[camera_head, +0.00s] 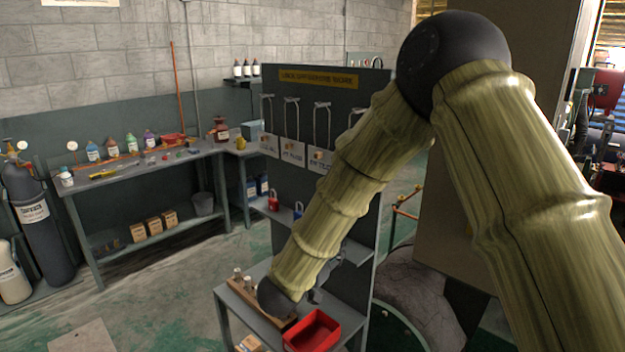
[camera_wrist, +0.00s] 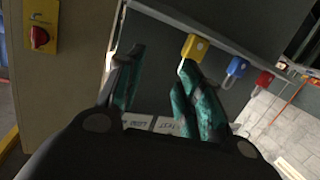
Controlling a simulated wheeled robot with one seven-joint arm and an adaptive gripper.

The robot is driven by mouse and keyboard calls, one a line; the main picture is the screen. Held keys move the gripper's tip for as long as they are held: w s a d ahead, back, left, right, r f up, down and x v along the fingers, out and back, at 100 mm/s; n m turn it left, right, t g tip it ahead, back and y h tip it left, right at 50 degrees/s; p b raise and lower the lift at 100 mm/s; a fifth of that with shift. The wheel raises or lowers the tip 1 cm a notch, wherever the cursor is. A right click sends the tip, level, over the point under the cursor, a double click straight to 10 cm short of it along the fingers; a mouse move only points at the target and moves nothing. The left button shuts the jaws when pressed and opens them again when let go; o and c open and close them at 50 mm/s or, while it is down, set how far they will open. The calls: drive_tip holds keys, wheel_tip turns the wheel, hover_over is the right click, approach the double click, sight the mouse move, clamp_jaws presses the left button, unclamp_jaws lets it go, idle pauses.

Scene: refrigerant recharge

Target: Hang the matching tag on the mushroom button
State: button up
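The red mushroom button (camera_wrist: 40,38) sits on a yellow box on a tan panel at the upper left of the wrist view. White tags (camera_head: 292,152) hang from wire hooks on the grey board in the head view; the arm partly covers the right side. White lettered cards (camera_wrist: 168,126) show low between my fingers in the wrist view; one seems to read TEST. My gripper (camera_wrist: 160,62) is open, its green fingers apart with nothing visibly held. In the head view it is mostly hidden behind the wrist, low by the board's shelf.
Yellow (camera_wrist: 194,47), blue (camera_wrist: 236,66) and red (camera_wrist: 264,79) padlocks line the shelf near my right finger. A red bin (camera_head: 312,331) stands on the low table under the board. A workbench (camera_head: 150,165) with bottles is at the left. Floor between is clear.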

drive_tip(key=s+a+r+m+g+h+p, duration=0.1)
drive_tip(key=a+r+m+h, duration=0.1)
drive_tip(key=r, duration=0.8)
drive_tip(key=s+a+r+m+h+p, duration=0.1)
drive_tip(key=a+r+m+h, duration=0.15)
drive_tip(key=r, duration=0.65)
drive_tip(key=x, duration=1.3)
drive_tip(key=shift+n, duration=0.45)
drive_tip(key=shift+f, duration=0.1)
clamp_jaws()
wheel_tip(320, 180, up, 3)
drive_tip(key=shift+r+p, duration=0.1)
drive_tip(key=shift+p, duration=0.9)
drive_tip(key=shift+a, duration=0.1)
